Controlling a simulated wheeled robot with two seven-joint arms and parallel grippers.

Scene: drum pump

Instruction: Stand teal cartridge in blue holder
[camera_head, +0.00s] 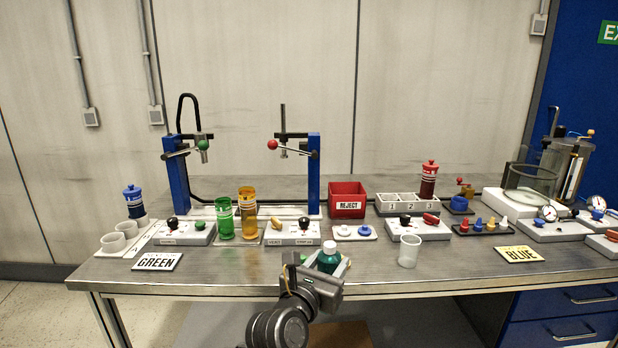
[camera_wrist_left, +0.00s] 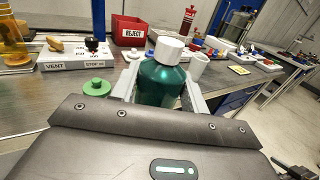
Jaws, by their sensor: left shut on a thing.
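The teal cartridge (camera_head: 328,262), a bottle shape with a white cap, is held upright between the fingers of my left gripper (camera_head: 318,264), just beyond the table's front edge. It also shows in the left wrist view (camera_wrist_left: 160,85), where my left gripper's fingers (camera_wrist_left: 161,88) close on both its sides. Its lower part is hidden behind my gripper body. My right gripper is out of view.
A clear cup (camera_head: 409,251) stands right of the gripper near the front edge. The red REJECT bin (camera_head: 347,200), numbered white tray (camera_head: 400,206) and red container (camera_head: 429,180) stand behind. A green lid (camera_wrist_left: 97,87) lies left of the cartridge.

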